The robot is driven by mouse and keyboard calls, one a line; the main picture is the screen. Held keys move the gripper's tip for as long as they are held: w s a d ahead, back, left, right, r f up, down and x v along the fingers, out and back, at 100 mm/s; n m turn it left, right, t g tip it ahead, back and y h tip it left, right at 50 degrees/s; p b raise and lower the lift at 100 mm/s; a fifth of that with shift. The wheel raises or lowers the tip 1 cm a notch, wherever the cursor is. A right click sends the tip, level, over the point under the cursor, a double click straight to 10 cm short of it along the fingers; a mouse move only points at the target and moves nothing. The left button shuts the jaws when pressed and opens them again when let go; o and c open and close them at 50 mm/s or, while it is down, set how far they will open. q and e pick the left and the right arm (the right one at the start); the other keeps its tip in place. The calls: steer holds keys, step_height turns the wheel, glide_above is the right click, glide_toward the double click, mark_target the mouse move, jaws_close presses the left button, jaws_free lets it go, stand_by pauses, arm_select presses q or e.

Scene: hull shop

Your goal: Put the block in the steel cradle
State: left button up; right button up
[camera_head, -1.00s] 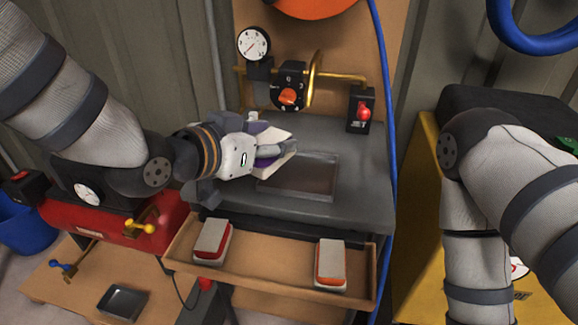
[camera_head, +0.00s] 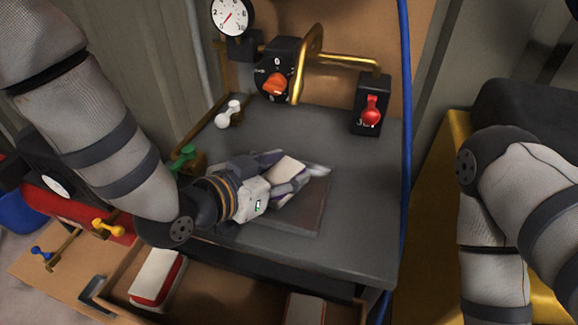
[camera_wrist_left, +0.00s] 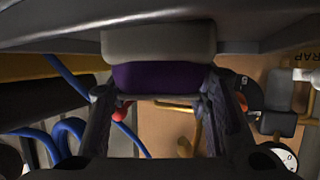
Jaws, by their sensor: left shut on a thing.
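The block (camera_head: 287,167) is pale on one side and purple on another. My left gripper (camera_head: 293,180) is shut on it above the steel cradle, its fingers partly covering the block. In the left wrist view the block (camera_wrist_left: 160,75) sits between the two fingers, grey and purple. The steel cradle (camera_head: 297,220) is a shallow rectangular tray on the grey bench top. The gripper hides its far left part, and I cannot tell whether the block touches it. My right arm shows at the right, but its gripper is out of view.
A drawer below the bench front holds a red-and-white block (camera_head: 155,278) and another pale block (camera_head: 305,308). Behind are a brass pipe, an orange knob (camera_head: 275,84) and a red switch (camera_head: 371,108). A blue hose (camera_head: 404,150) runs down the right. The bench's right side is clear.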

arm_select(q)
steer(key=shift+s+f, duration=0.1)
steer(key=shift+s, duration=0.2)
steer(key=shift+c, duration=0.6)
steer(key=shift+s+a+r, duration=0.15)
steer(key=shift+a+r, duration=0.05)
steer(key=shift+w+f, duration=0.2)
steer(key=shift+f, duration=0.05)
steer(key=o, duration=1.3)
steer(key=shift+r, duration=0.1)
steer(key=shift+o, duration=0.5)
arm_select(e)
steer(key=shift+s+a, duration=0.15)
steer(key=shift+s, duration=0.1)
arm_select(q)
steer(key=shift+r, duration=0.15)
